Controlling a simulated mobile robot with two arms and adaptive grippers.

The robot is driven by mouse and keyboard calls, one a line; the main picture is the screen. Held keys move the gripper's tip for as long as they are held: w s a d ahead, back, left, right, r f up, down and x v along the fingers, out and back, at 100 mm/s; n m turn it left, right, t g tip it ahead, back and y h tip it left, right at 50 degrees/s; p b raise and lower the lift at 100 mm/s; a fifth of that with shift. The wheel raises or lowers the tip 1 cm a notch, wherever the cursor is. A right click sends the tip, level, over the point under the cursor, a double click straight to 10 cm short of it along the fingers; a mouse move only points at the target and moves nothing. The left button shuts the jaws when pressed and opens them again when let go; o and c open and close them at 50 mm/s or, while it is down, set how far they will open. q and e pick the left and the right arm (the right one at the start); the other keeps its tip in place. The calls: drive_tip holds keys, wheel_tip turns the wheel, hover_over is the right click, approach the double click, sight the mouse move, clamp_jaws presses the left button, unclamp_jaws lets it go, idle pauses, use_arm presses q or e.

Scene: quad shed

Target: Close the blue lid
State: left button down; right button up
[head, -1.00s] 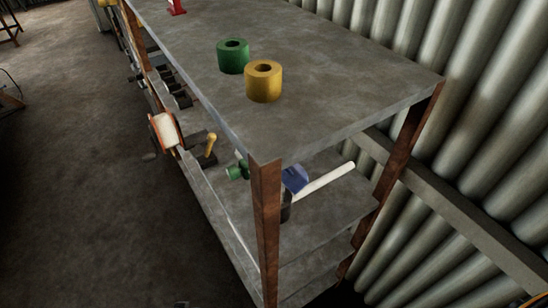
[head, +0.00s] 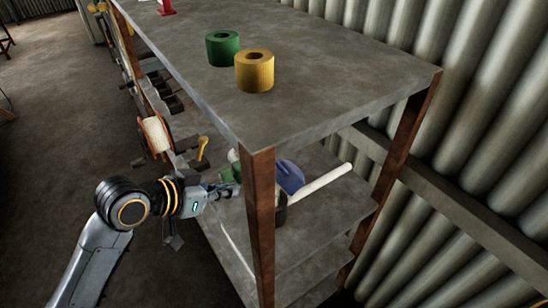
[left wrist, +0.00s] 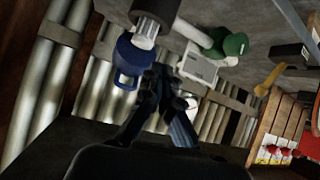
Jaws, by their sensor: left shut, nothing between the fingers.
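The blue lid (head: 290,177) is on the shelf under the top board, partly hidden behind the rusty front post. It also shows in the left wrist view (left wrist: 127,62), beside a white ribbed part (left wrist: 145,34) and a dark cylinder (left wrist: 156,10). It looks tilted; I cannot tell how it is joined to them. My left gripper (head: 232,189) is at the shelf's open side, left of the post and the lid. In the left wrist view its fingers (left wrist: 160,74) are together and empty, to the right of the lid, seemingly apart from it. My right gripper is out of view.
The rusty post (head: 261,225) stands between my left gripper and the lid in the head view. A white rod (head: 322,184) lies beside the lid. Green (left wrist: 235,44) and yellow (left wrist: 268,80) handled items are nearby. Green (head: 222,48) and yellow (head: 254,71) rolls stand on top.

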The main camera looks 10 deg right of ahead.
sight(285, 173)
use_arm(q)
drive_tip(key=d+r+m+g+h, duration=0.1)
drive_tip(key=d+r+m+g, duration=0.15)
drive_tip(key=r, duration=0.75)
drive_tip(key=shift+m+t, duration=0.45)
drive_tip(key=p+x, duration=0.1)
drive_tip(key=x, duration=0.9)
drive_tip(key=shift+d+r, duration=0.15)
drive_tip(key=shift+d, duration=0.15)
drive_tip(key=shift+a, duration=0.1)
